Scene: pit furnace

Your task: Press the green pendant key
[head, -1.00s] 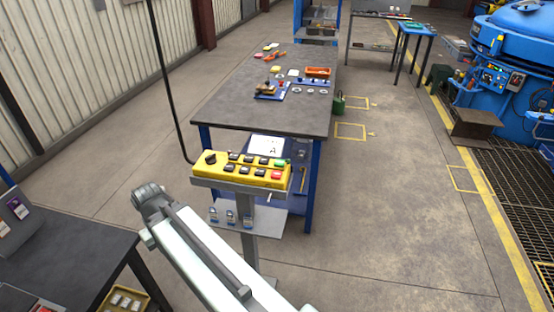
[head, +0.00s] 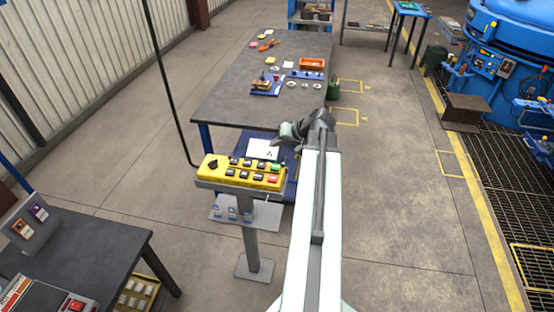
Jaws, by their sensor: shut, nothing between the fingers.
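The yellow pendant (head: 221,174) rests on a grey stand, with a black knob at its left end and two rows of keys. The green key (head: 276,167) is at the right end of its upper row, above the red key (head: 273,179). My gripper (head: 281,139) is at the end of my arm, pointing left and down. It is shut and empty. In the picture it is just above the green key, apart from it. How high it is over the key I cannot tell.
A dark workbench (head: 225,100) with small parts stands behind the pendant. A black cable (head: 165,80) runs up from the pendant's left end. A dark table (head: 85,245) is at the lower left.

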